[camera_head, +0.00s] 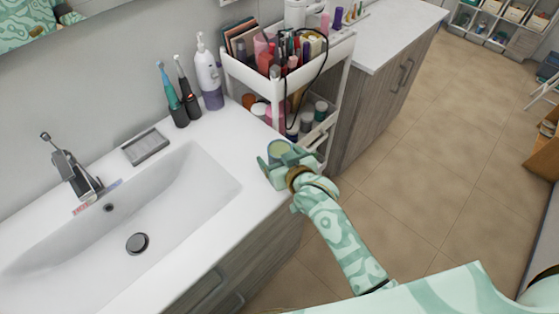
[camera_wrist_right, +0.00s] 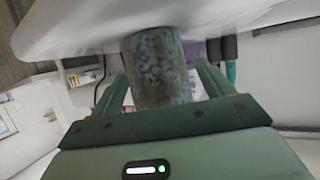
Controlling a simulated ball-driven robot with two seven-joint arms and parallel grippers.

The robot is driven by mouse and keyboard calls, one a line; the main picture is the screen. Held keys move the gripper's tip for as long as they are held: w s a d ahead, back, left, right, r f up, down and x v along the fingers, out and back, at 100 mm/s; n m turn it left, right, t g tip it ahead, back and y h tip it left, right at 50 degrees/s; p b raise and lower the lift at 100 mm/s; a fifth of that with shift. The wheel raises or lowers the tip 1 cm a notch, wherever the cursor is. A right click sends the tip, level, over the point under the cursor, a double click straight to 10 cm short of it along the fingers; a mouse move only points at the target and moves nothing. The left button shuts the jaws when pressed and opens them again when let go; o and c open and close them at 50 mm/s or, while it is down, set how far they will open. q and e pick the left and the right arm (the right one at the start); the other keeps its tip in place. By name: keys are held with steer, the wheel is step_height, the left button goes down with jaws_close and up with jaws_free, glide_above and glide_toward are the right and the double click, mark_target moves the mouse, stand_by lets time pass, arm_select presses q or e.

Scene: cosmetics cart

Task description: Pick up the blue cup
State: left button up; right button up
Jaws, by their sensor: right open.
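The blue cup (camera_wrist_right: 158,68) shows in the right wrist view as a speckled blue-grey cylinder standing on the white counter. In the head view, its pale, greenish round top (camera_head: 278,149) shows at the counter's right corner, with its side partly hidden by my gripper. My right gripper (camera_head: 284,160) is at the cup, with one finger on each side of it. In the right wrist view, the fingers are open around the cup, with a visible gap at least on the right. My left gripper is not in view.
A white cart (camera_head: 333,62) full of cosmetics stands just beyond the cup. The sink (camera_head: 160,215) lies to the left. A soap dish (camera_head: 146,147), electric toothbrushes (camera_head: 186,88) and a pump bottle (camera_head: 208,75) stand behind. Open floor (camera_head: 420,150) is to the right.

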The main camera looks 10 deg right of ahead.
steer(key=c, duration=1.2)
steer(key=shift+r, duration=0.2)
steer(key=shift+r+p, duration=0.6)
steer(key=shift+r, duration=0.7)
steer(key=s+r+p, duration=0.4)
steer(key=s+r, duration=0.6)
steer(key=s, duration=0.4)
steer(key=shift+d, duration=0.25)
